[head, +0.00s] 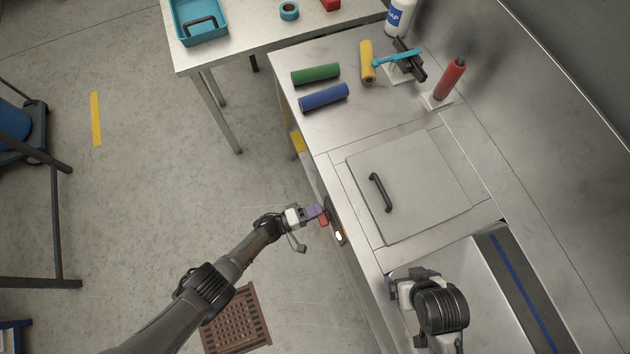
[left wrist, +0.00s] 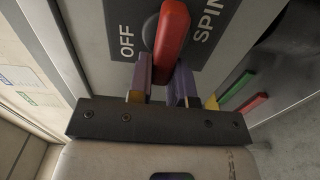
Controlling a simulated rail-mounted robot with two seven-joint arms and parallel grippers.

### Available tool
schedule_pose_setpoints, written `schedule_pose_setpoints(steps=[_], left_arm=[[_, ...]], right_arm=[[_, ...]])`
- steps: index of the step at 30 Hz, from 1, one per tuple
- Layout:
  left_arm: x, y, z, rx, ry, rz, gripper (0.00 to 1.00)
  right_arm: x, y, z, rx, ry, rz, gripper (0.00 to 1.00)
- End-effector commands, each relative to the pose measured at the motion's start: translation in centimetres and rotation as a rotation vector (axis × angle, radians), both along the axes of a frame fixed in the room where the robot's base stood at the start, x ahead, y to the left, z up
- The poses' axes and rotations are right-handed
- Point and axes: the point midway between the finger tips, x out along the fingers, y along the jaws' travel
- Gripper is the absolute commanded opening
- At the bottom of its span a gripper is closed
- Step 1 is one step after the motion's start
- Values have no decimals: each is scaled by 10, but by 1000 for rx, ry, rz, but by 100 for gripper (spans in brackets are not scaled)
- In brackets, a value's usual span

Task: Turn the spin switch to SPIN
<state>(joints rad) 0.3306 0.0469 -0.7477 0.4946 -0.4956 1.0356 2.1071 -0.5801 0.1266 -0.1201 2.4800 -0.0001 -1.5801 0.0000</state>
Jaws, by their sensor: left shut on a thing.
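The spin switch has a red handle (left wrist: 171,38) on a dark plate marked OFF on the left and SPIN on the right. In the left wrist view the handle lies between the two words, leaning slightly right at its top. My left gripper (left wrist: 163,80) is shut on its lower end, with a purple finger on each side. In the head view my left gripper (head: 318,213) is at the front face of the counter, with a bit of the red handle (head: 323,219) showing. My right gripper (head: 406,287) is over the sink; its fingertips are hidden.
A lit round lamp (head: 339,236) sits beside the switch on the counter front. The counter bears a lid (head: 410,185) with a dark handle, green (head: 315,74) and blue (head: 323,97) rolls, and a sink. A brown floor grate (head: 236,320) lies below my left arm.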

Motion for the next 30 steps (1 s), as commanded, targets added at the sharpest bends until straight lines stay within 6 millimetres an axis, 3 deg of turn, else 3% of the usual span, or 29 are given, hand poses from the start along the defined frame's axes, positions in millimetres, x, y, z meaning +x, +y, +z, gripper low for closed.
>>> schedule_pose_setpoints(steps=[17,18,26,30], left_arm=[[0,1,-2,-10,30,1,0],[0,1,-2,-10,30,1,20],[0,0,-1,-11,28,0,45],[0,0,-1,-11,28,0,45]], right_arm=[[0,3,-1,10,1,-6,96],[0,3,-1,11,1,-7,96],[0,3,-1,11,1,-7,96],[0,3,-1,8,0,-6,96]])
